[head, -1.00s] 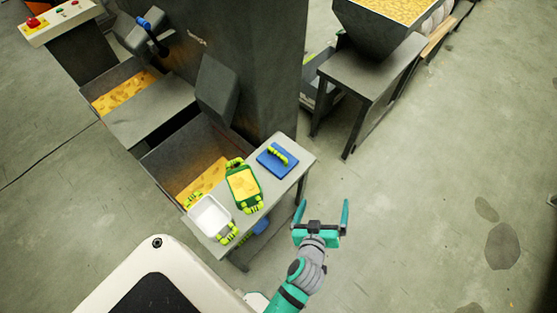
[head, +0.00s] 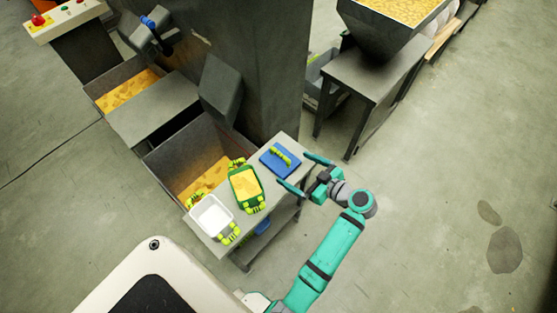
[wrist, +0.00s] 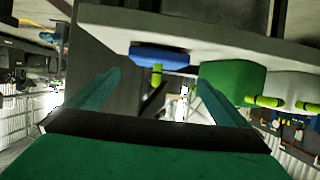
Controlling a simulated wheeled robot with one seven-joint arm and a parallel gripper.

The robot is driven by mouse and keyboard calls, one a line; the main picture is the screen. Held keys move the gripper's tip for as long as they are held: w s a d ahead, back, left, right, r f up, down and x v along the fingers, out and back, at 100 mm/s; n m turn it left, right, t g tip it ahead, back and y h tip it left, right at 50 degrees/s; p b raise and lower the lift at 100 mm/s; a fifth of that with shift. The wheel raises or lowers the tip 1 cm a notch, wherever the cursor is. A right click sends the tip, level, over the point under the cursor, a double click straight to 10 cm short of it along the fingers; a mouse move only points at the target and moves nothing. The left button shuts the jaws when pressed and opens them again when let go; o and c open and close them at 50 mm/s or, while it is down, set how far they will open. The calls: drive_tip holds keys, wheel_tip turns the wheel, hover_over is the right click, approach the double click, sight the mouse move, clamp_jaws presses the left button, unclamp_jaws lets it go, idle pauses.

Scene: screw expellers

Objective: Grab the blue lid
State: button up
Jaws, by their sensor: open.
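The blue lid (head: 267,163) lies flat on the right end of a small grey table (head: 297,149). Its yellow-green handle (head: 282,156) points up. My gripper (head: 292,169) is open and empty at the table's right edge, its two fingers pointing toward the lid. In the wrist view, which looks upside down, the blue lid (wrist: 160,55) and its handle appear ahead, between the open fingers (wrist: 159,76). The handle seems to be beyond the fingertips; no contact shows.
A green container (head: 245,186) with yellow contents and a white container (head: 211,215), both with yellow-green handles, stand on the same table left of the lid. A dark machine rises behind. The floor at right is open.

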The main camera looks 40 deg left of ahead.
sight(281, 161)
drive_tip(key=shift+w+f+x, duration=0.1)
drive_tip(key=shift+w+x, duration=0.05)
drive_tip(key=shift+x, duration=2.2)
drive_tip(key=shift+w+f+x, duration=0.15)
drive_tip(key=shift+x, duration=2.2)
drive_tip(key=shift+d, duration=0.15)
drive_tip(key=c, duration=1.1)
